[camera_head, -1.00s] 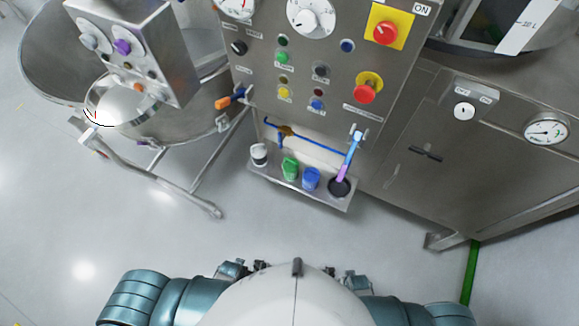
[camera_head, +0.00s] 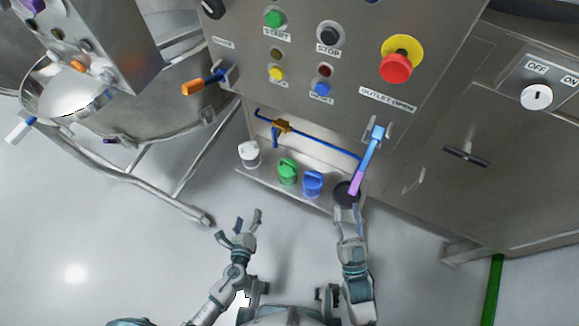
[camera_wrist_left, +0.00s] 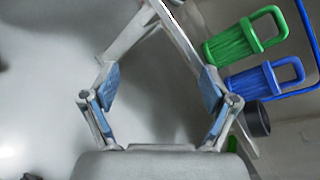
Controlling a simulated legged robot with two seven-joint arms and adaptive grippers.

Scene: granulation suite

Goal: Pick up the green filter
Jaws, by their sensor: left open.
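The green filter (camera_head: 287,172) stands upright with its looped handle on a small steel shelf (camera_head: 262,178), between a white-lidded container and a blue filter. It also shows at the upper right of the left wrist view (camera_wrist_left: 232,44). My left gripper (camera_head: 240,226) is open and empty, below and left of the green filter, apart from it. Its spread blue-padded fingers show in the left wrist view (camera_wrist_left: 157,90). My right gripper (camera_head: 349,212) is at the shelf's right end by the black cup; its fingers are unclear.
The blue filter (camera_head: 313,183) stands close right of the green one. The white-lidded container (camera_head: 249,153) stands to its left. A black cup (camera_head: 345,190) sits at the right, near a blue-and-purple handle (camera_head: 367,162). A blue pipe (camera_head: 325,142) runs above. Floor in front is clear.

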